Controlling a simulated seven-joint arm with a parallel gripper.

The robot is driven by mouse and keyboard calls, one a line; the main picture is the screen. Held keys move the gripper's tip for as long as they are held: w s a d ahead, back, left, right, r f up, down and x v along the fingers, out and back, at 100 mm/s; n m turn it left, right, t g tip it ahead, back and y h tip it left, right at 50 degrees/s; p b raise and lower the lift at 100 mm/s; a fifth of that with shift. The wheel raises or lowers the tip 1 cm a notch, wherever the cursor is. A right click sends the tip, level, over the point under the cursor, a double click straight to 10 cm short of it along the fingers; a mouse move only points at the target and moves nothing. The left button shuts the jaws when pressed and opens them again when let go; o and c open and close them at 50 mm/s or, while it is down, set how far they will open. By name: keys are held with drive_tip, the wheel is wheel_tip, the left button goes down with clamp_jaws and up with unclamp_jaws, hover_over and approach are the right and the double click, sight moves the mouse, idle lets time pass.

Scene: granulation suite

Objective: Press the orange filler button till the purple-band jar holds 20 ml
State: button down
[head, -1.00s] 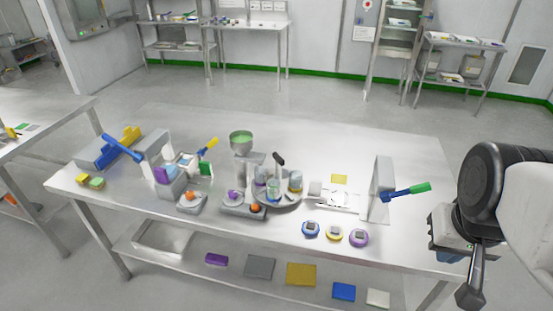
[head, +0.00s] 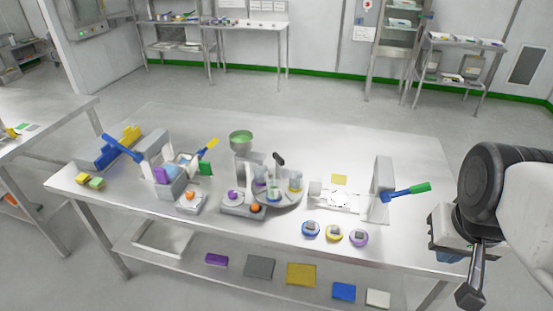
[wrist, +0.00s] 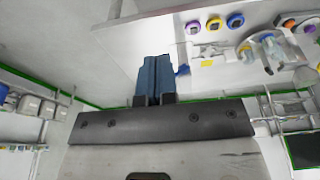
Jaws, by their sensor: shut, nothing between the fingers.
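The filler (head: 241,146) has a green-filled hopper and stands mid-table. An orange button (head: 255,208) and a purple knob (head: 233,196) sit on its base. Small clear jars stand on a round grey turntable (head: 290,202) beside it. One has a blue band (head: 273,194) and one a yellow band (head: 296,183). A jar with a purple tint (head: 259,183) is partly hidden behind; its fill level is too small to read. My gripper (head: 468,297) is at the right, off the table's front edge, far from the button. In the wrist view its blue fingers (wrist: 153,62) are shut and empty.
Blue (head: 310,229), yellow (head: 333,233) and purple (head: 358,238) ringed lids lie at the front. A second orange button (head: 190,195) is on a device at left. A grey stand (head: 382,180) with a green-tipped blue lever stands between my gripper and the turntable.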

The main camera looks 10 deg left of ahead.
drive_tip(key=w+a+f+n+h, duration=0.1)
drive_tip(key=w+a+n, duration=0.2)
drive_tip(key=w, duration=0.3)
drive_tip(key=w+a+f+n+h, duration=0.1)
drive_tip(key=w+a+n+h, duration=0.1)
drive_tip(key=w+a+n, duration=0.3)
drive_tip(key=n+t, duration=0.6)
drive_tip(key=n, duration=0.8)
hover_over(256, 207)
wheel_tip(256, 207, down, 14)
drive_tip(key=shift+f+h, duration=0.2)
drive_tip(key=shift+h, duration=0.1)
drive_tip(key=shift+f, duration=0.15)
drive_tip(key=shift+f, duration=4.25)
